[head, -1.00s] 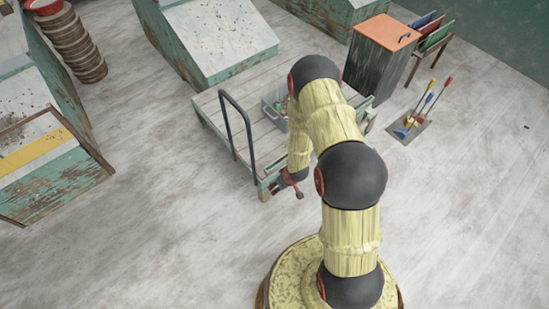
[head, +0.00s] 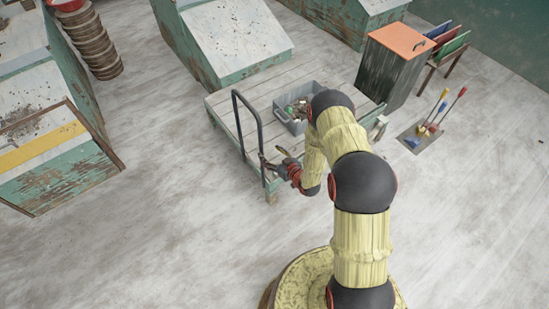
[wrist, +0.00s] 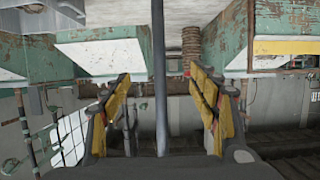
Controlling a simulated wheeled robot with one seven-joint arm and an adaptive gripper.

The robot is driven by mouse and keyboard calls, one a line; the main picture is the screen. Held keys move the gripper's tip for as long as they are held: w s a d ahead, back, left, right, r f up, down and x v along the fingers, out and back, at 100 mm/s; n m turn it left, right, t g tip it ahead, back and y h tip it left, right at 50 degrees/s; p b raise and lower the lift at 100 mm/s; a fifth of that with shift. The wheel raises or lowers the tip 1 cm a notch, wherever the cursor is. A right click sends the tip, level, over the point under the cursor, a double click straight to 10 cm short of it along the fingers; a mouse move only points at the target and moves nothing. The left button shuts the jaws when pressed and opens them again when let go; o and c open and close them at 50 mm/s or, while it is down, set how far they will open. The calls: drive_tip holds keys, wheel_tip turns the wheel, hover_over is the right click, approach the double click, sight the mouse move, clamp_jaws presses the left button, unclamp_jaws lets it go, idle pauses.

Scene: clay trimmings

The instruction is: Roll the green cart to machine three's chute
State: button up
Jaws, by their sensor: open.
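The green cart has a grey plank deck (head: 225,107), a worn green frame and a dark upright handle (head: 236,112) at its left end. My gripper (head: 269,162) is open beside the near post of this handle. In the wrist view, the post (wrist: 159,65) stands upright between the two yellow-padded fingers of my gripper (wrist: 160,105); I cannot tell whether they touch it. Machines with pale sloping panels stand at the left (head: 50,150) and behind the cart (head: 235,45). No number shows, so I cannot tell which is machine three.
A grey tub (head: 290,125) with scraps sits on the deck. A dark bin with an orange lid (head: 398,40), a rack of coloured boards (head: 450,45) and brushes on a mat (head: 412,142) stand right. A round stack (head: 98,55) stands back left. The near-left floor is clear.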

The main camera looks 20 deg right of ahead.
sight(262, 147)
drive_tip(key=b+x, duration=0.3)
drive_tip(key=x, duration=0.4)
drive_tip(key=shift+w+f+b, duration=0.3)
drive_tip(key=shift+b, duration=0.1)
drive_tip(key=shift+w+a+f+b, duration=0.1)
drive_tip(key=shift+w+a+b, duration=0.1)
drive_tip(key=shift+w+b, duration=0.25)
drive_tip(key=shift+w, duration=0.1)
drive_tip(key=shift+c, duration=0.4)
drive_tip(key=c, duration=1.5)
clamp_jaws()
